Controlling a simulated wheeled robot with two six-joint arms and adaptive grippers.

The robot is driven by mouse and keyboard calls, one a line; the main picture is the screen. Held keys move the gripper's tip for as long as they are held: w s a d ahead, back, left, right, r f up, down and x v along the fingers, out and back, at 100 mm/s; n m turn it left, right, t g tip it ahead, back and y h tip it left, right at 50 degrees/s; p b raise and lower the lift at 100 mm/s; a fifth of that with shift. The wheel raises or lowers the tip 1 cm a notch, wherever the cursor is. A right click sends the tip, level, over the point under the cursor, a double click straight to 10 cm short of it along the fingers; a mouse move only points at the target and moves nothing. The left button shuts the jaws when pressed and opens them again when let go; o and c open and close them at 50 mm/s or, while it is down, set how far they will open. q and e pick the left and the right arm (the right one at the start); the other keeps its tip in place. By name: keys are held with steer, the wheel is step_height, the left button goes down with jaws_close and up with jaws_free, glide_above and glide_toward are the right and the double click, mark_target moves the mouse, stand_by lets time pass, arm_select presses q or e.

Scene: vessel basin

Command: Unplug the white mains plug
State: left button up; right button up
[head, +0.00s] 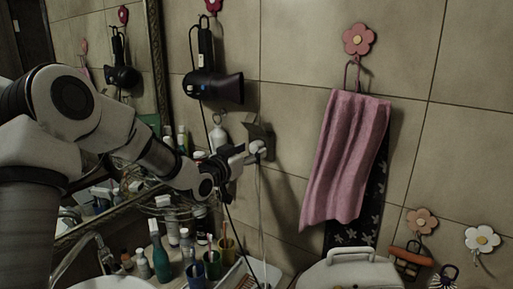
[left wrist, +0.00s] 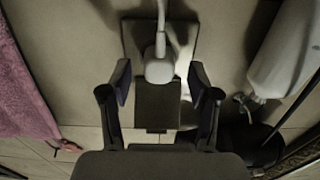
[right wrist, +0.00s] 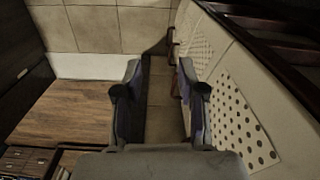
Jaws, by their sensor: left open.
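The white mains plug (head: 257,147) sits at the wall socket (head: 268,132), and its white cord hangs down the tiles. In the left wrist view the plug (left wrist: 158,68) lies between my fingers, near tip level, with a gap on each side. A dark square flap (left wrist: 157,105) shows just below it in that view, part of the socket. My left gripper (head: 243,155) is open in front of the plug and holds nothing. My right gripper (right wrist: 160,68) is open and empty, away from the wall socket; it does not show in the head view.
A hair dryer (head: 214,86) hangs above left of the socket. A pink towel (head: 347,158) hangs to the right. A mirror (head: 100,130) is behind my left arm.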

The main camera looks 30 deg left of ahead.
arm_select(q)
steer(key=shift+w+d, duration=0.2)
steer(key=shift+w, duration=0.85)
steer(key=shift+b, duration=0.35)
steer(key=shift+r, duration=0.1)
jaws_close()
steer(key=shift+s, duration=0.1)
